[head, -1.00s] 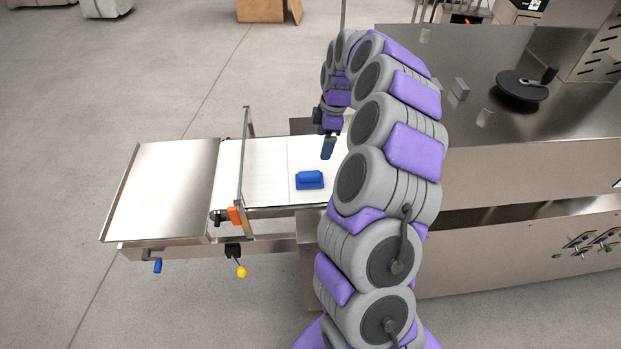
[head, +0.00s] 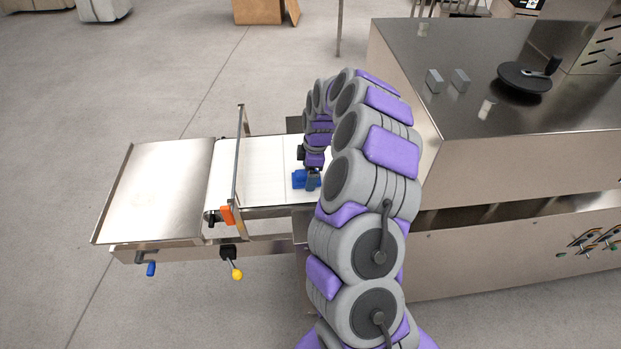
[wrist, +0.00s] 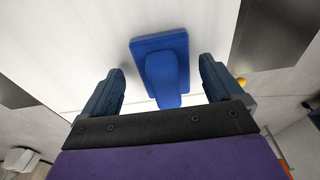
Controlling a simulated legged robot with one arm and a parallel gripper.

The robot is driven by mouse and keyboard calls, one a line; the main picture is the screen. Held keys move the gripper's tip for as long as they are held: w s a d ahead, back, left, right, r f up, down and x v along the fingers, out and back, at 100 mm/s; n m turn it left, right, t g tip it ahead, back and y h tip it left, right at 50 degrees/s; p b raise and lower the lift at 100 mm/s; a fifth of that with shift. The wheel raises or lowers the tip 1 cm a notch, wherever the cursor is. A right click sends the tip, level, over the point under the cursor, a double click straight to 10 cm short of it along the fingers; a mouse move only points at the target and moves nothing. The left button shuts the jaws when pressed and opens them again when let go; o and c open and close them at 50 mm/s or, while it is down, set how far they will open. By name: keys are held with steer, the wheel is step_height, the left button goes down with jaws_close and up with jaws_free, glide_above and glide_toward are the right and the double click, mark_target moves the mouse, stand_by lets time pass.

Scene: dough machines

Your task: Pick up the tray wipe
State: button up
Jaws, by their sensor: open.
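The blue tray wipe (head: 299,179) lies on the white conveyor belt (head: 262,172), partly hidden by my gripper in the head view. In the wrist view the tray wipe (wrist: 162,68) shows a flat blue base with a raised grip on it. My gripper (head: 313,184) is lowered to the belt at the wipe. In the wrist view my gripper (wrist: 160,88) is open, with one dark blue finger on each side of the wipe's raised grip. Gaps show between the grip and both fingers. Nothing is held.
An upright metal frame (head: 241,165) crosses the belt left of the wipe. A bare steel tray table (head: 155,190) extends beyond it. A large steel machine (head: 500,160) stands at the right, with a black round plate (head: 522,80) on top.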

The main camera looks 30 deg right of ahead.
steer(key=shift+a, duration=1.25)
steer(key=shift+c, duration=0.8)
steer(key=d, duration=0.2)
steer(key=shift+d+f, duration=0.1)
steer(key=shift+d, duration=0.2)
steer(key=c, duration=0.6)
steer(key=shift+a, duration=0.45)
steer(key=c, duration=0.3)
steer(key=shift+a, duration=0.65)
steer(key=shift+c, duration=0.4)
steer(key=shift+d+r, duration=0.55)
steer(key=shift+d, duration=0.15)
step_height(320, 180, up, 3)
steer(key=shift+d+f+p, duration=0.1)
steer(key=shift+p, duration=0.55)
steer(key=s, duration=0.1)
steer(key=s+a, duration=0.1)
steer(key=s, duration=0.1)
steer(key=shift+a, duration=0.1)
steer(key=s+d+r+p, duration=0.1)
steer(key=s+p, duration=0.1)
steer(key=s, duration=1.1)
steer(key=shift+d+r, duration=0.1)
steer(key=shift+d, duration=0.05)
